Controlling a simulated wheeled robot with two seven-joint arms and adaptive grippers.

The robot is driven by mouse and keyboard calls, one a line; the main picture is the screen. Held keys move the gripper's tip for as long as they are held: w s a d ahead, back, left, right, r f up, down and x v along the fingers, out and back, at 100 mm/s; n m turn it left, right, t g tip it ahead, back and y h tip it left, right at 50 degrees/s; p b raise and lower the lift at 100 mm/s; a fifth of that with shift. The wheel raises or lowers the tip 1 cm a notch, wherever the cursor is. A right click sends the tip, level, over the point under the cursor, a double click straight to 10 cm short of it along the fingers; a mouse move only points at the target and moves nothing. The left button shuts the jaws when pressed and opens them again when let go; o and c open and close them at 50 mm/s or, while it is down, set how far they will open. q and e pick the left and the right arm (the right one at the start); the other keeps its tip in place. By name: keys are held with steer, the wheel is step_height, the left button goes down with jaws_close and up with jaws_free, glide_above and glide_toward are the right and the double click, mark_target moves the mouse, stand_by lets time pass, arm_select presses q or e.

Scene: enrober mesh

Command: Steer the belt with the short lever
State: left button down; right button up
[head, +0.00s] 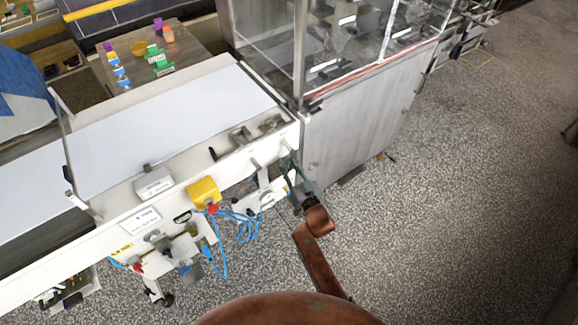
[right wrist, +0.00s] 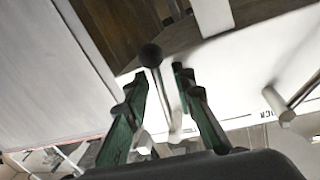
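The white belt (head: 180,115) runs along the top of the white machine frame. In the right wrist view a short lever with a black ball knob (right wrist: 150,55) and a pale shaft stands between the two green fingers of my right gripper (right wrist: 157,88). The fingers are apart, one on each side of the lever, and I see no clear grip on it. In the head view my right gripper (head: 290,168) is at the right end of the machine's front side, where it hides the knob. My left gripper is not in view.
A second grey rod handle (right wrist: 287,112) is close to the right of my gripper. A yellow box with a red button (head: 204,191) and blue cables (head: 245,228) are on the machine's front. A metal cabinet (head: 355,130) stands to the right.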

steer(key=v, duration=1.2)
steer(key=shift+f, duration=0.1)
